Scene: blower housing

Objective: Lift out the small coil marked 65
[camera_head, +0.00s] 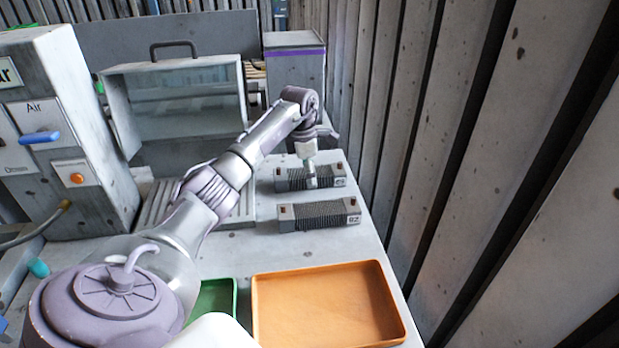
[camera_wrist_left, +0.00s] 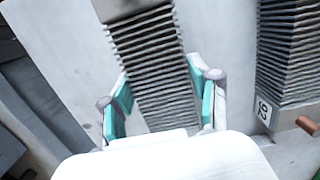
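Two dark ribbed coils with grey end blocks lie on the grey bench. The far coil (camera_head: 292,181) is under my left gripper (camera_head: 311,178); its end label is too small to read. In the left wrist view, this coil (camera_wrist_left: 158,60) runs between the two teal-padded fingers of the left gripper (camera_wrist_left: 162,98), which stand apart on either side of it. Contact with the coil cannot be made out. The nearer coil (camera_head: 319,215) has a label that looks like 82 or 92; it also shows in the left wrist view (camera_wrist_left: 288,50). My right gripper is not in view.
An orange tray (camera_head: 325,305) and a green tray (camera_head: 215,298), partly hidden by my arm, are at the front. A glass-fronted case (camera_head: 180,100) and grey control cabinet (camera_head: 70,130) stand left. A corrugated wall (camera_head: 450,130) borders the bench's right side.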

